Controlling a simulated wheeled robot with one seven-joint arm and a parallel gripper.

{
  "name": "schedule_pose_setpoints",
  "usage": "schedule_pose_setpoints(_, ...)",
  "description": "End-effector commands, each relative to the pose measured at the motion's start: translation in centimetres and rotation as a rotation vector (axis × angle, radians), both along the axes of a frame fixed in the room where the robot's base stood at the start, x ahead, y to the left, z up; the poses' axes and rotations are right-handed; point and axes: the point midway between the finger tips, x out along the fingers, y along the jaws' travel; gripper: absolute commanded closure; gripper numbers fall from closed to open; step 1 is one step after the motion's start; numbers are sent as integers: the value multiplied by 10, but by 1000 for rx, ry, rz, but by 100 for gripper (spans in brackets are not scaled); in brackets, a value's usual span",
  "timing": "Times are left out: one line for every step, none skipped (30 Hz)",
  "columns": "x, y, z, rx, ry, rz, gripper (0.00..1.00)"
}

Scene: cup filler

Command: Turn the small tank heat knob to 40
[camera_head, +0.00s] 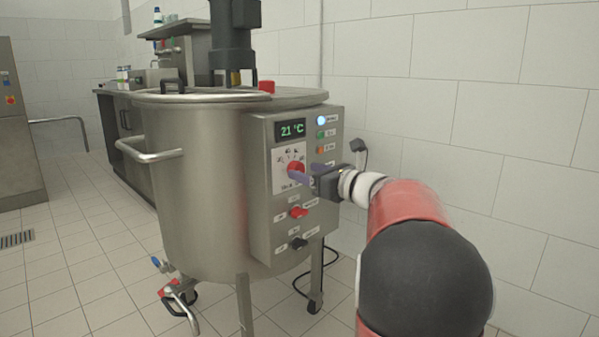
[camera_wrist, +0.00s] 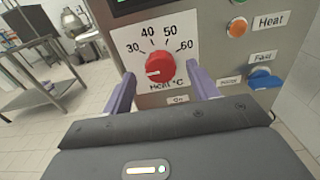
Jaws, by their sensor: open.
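The heat knob (camera_head: 296,168) is a red round knob on the white dial plate of the tank's control box. In the wrist view, the knob (camera_wrist: 160,67) sits below the printed numbers 30, 40, 50 and 60. Its pale mark points to the lower left, below the 30. My gripper (camera_head: 309,173) is in front of the dial with its purple fingers apart. In the wrist view, my gripper (camera_wrist: 160,72) has one finger on each side of the knob, with visible gaps; it holds nothing. I cannot tell how deep the fingertips reach.
The display (camera_head: 291,130) above the dial reads 21 °C. A red switch (camera_head: 298,212) and a black switch (camera_head: 298,243) are below. A blue knob (camera_wrist: 264,79) and an orange lamp (camera_wrist: 237,27) are right of the dial. The steel tank (camera_head: 195,180) stands left.

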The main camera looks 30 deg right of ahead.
Motion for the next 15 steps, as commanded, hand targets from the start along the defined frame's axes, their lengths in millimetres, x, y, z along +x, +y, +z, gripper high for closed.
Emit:
schedule_pose_setpoints(8,3,0,0,0,1,41)
schedule_pose_setpoints(11,4,0,0,0,0,41)
schedule_pose_setpoints(16,6,0,1,0,0,41)
schedule_pose_setpoints(19,7,0,1,0,0,41)
schedule_pose_setpoints(21,8,0,0,0,-1,41)
schedule_pose_setpoints(24,9,0,1,0,-1,41)
schedule_pose_setpoints(25,9,0,1,0,-1,41)
schedule_pose_setpoints(27,10,0,1,0,-1,41)
schedule_pose_setpoints(28,10,0,1,-1,-1,41)
schedule_pose_setpoints(28,11,0,1,-1,-1,41)
schedule_pose_setpoints(28,11,0,1,-1,-1,41)
schedule_pose_setpoints(28,11,0,1,-1,-2,41)
schedule_pose_setpoints(28,11,0,2,0,-2,41)
schedule_pose_setpoints(28,11,0,2,0,-2,41)
schedule_pose_setpoints(28,11,0,2,0,-2,41)
